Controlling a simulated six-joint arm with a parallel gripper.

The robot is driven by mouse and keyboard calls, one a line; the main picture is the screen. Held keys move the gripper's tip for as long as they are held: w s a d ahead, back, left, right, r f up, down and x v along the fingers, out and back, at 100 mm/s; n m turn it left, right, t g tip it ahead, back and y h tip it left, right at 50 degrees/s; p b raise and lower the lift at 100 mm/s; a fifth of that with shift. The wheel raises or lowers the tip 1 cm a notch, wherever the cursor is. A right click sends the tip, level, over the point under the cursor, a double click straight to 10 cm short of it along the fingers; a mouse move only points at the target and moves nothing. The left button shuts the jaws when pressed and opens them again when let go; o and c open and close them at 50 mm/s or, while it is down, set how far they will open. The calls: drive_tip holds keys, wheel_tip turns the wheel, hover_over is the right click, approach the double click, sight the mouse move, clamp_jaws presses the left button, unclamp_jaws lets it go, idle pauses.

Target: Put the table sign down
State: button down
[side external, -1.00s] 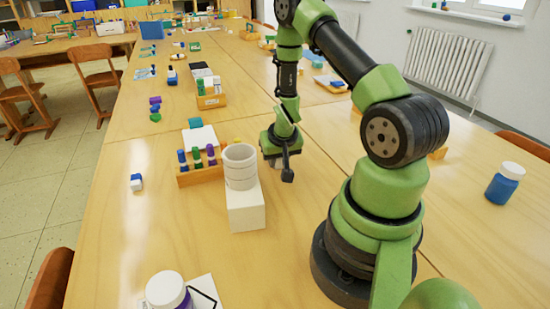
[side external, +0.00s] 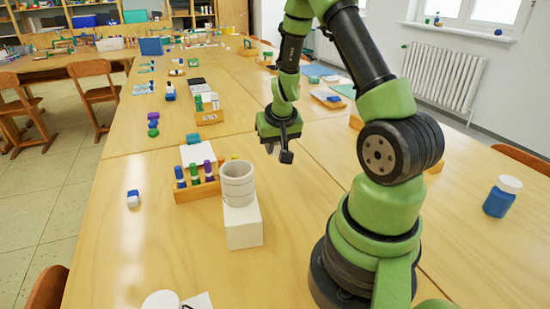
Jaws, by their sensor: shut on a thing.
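My gripper (side external: 279,146) hangs above the long wooden table, right of and behind the white cup. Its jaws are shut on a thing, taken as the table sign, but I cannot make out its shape. The green gripper body and dark fingers hide most or all of it. The gripper is clear of the table top, with bare wood below it.
A white cup (side external: 238,186) stands on a white block (side external: 243,230). Beside it are a wooden marker holder (side external: 197,192) and a small blue-and-white item (side external: 133,199). A blue bottle (side external: 500,200) stands at right. The table (side external: 330,190) right of the cup is clear.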

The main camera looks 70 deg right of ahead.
drive_tip(key=shift+r, duration=0.65)
